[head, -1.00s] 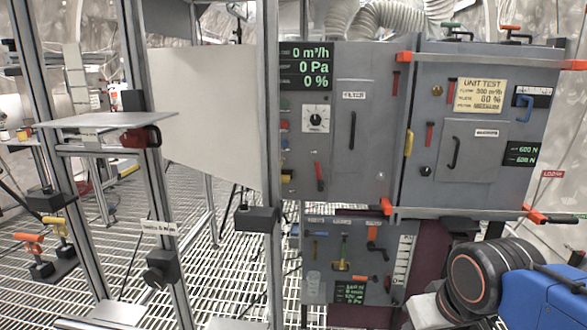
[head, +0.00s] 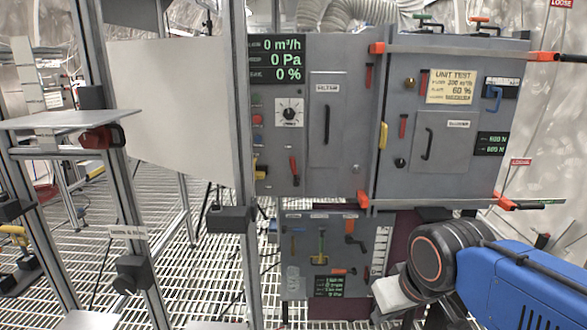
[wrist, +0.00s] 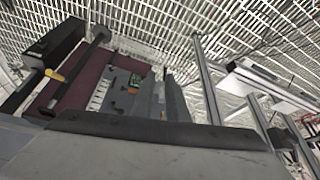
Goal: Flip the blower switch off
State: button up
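A grey control panel (head: 342,160) stands in the middle of the head view. Its display (head: 277,60) reads 0 m³/h, 0 Pa and 0 %. I cannot read which control is the blower switch. My blue arm is at the lower right, in front of the panels and apart from them. My gripper's fingers cannot be made out; only a pale part of my arm's end (head: 393,294) shows, low and right of these controls.
A second panel (head: 468,165) with handles adjoins on the right, with orange-ended rails (head: 430,204) sticking out. A lower panel (head: 335,255) hangs beneath. A metal post (head: 241,120) and a frame with a shelf (head: 70,119) stand at left. Grating floor (head: 180,210) lies between.

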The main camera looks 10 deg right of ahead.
jog(key=shift+w+r, duration=0.3)
jog(key=shift+w, duration=0.05)
grip_shut()
jog(key=w+r+m+t+y, duration=0.1)
jog(key=w+r+m, duration=0.3)
jog(key=w+r, duration=0.3)
jog(key=w+a+r+m+t+y, duration=0.1)
jog(key=w+r+m, duration=0.4)
jog(key=w, duration=1.2)
jog(key=w+a+r+m+t, duration=0.1)
jog(key=w+r+m, duration=0.4)
jog(key=w+r, duration=0.6)
jog(key=shift+w+r+t+y, duration=0.2)
jog(key=shift+w+t+y, duration=0.15)
jog(key=shift+w, duration=0.65)
send_near(294, 166)
notch_tip(294, 166, down, 3)
jog(key=shift+w+a+f, duration=0.1)
jog(key=shift+w+a, duration=0.05)
jog(key=shift+w, duration=0.5)
jog(key=shift+w+a+f, duration=0.15)
jog(key=shift+w+a, duration=0.05)
jog(key=shift+w, duration=0.4)
jog(key=shift+w+a+f, duration=0.1)
jog(key=shift+w+a, duration=0.05)
jog(key=shift+w, duration=0.5)
jog(key=shift+a, duration=0.15)
